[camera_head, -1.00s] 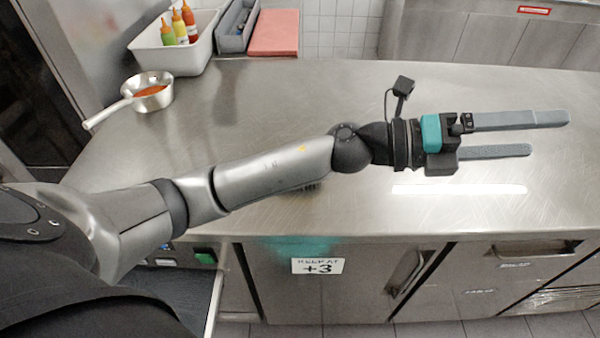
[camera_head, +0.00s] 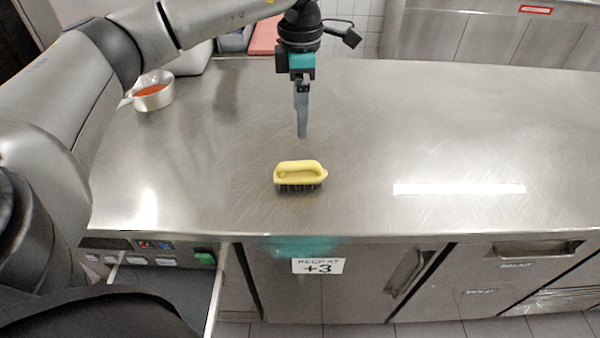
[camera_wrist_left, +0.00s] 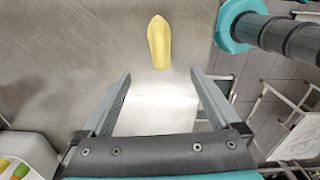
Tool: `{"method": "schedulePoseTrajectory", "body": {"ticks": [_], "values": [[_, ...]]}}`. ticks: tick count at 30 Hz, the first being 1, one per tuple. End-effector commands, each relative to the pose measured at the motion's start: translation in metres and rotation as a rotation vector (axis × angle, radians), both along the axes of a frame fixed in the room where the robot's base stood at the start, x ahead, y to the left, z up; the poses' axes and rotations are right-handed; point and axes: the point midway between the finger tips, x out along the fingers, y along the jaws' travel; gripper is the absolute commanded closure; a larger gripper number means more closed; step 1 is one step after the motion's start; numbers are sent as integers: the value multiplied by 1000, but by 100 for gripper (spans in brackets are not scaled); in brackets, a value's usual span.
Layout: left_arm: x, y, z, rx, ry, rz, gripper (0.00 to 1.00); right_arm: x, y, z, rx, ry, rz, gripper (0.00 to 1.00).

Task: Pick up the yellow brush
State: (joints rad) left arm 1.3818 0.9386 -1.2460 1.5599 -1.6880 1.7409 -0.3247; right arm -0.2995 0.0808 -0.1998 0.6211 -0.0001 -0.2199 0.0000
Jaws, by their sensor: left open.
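The yellow brush (camera_head: 300,174) stands on the steel counter with its dark bristles down and its handle on top. My left gripper (camera_head: 302,134) points down above the counter, just behind the brush and apart from it; its fingers overlap in the head view. In the left wrist view the yellow brush (camera_wrist_left: 159,42) lies beyond the fingertips, roughly in line with the gap between them. The left gripper (camera_wrist_left: 158,72) is open and empty there. My right gripper is not in the head view.
The steel counter (camera_head: 450,130) is clear around the brush and to the right. A saucepan (camera_head: 153,92) with red sauce stands at the back left. A red board (camera_head: 265,38) lies behind my arm. Cabinet doors (camera_head: 330,290) are below the front edge.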

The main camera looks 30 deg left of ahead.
Motion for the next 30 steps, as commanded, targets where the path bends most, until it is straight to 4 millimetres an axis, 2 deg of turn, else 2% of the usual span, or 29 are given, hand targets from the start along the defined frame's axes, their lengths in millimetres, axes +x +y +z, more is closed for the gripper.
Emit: {"method": "schedulePoseTrajectory", "body": {"ticks": [12,20,30], "values": [[-1,0,-81,-1,4,0,3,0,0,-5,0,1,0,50],[0,0,-101,-1,2,-1,3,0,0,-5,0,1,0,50],[-1,1,-146,-2,2,-1,3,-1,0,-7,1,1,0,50]]}}
